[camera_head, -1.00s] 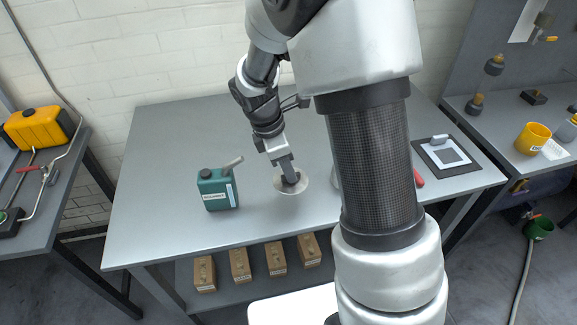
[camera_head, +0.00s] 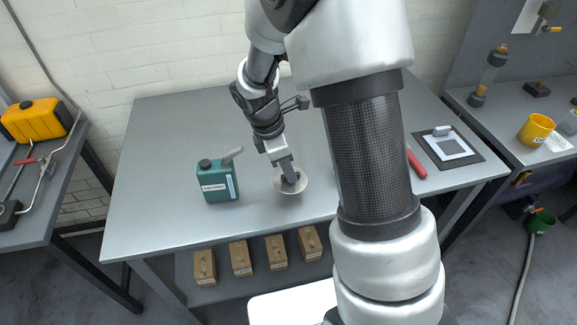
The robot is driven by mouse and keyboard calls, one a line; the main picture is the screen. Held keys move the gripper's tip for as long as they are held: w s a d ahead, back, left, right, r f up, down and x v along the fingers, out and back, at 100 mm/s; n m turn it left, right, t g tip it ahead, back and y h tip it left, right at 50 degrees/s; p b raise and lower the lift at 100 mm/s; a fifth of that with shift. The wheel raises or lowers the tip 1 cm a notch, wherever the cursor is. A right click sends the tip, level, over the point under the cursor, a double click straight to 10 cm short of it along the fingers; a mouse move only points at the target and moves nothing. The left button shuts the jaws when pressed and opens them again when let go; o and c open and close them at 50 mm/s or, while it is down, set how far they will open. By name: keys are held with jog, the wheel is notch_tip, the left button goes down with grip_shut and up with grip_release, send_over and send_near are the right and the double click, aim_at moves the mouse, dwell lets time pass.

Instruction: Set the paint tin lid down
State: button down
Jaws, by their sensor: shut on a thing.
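The paint tin lid (camera_head: 283,187) is a round, pale grey metal disc over the middle of the grey table (camera_head: 150,150). My gripper (camera_head: 291,179) points down at the lid and is shut on it near its centre. The fingers cover part of the lid. The lid looks level and very close to the tabletop, but I cannot tell whether it touches. A green bottle (camera_head: 217,183) with a black cap and a grey spout stands upright to the left of the lid.
A red-handled tool (camera_head: 416,164) and a black-framed mat (camera_head: 446,148) with a small grey block lie on the right. My arm hides the table between. Several brown boxes (camera_head: 240,258) stand on the shelf below. The table's left part is clear.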

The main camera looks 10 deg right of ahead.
jog(key=shift+f+b, duration=0.35)
jog(key=shift+f, duration=0.6)
jog(key=shift+f+b, duration=0.45)
jog(key=shift+f, duration=0.3)
jog(key=shift+f, duration=0.25)
jog(key=c, duration=1.7)
grip_release()
jog(key=shift+c, duration=0.2)
jog(key=p+v, duration=0.2)
jog(key=v, duration=1.5)
jog(key=shift+r, duration=0.3)
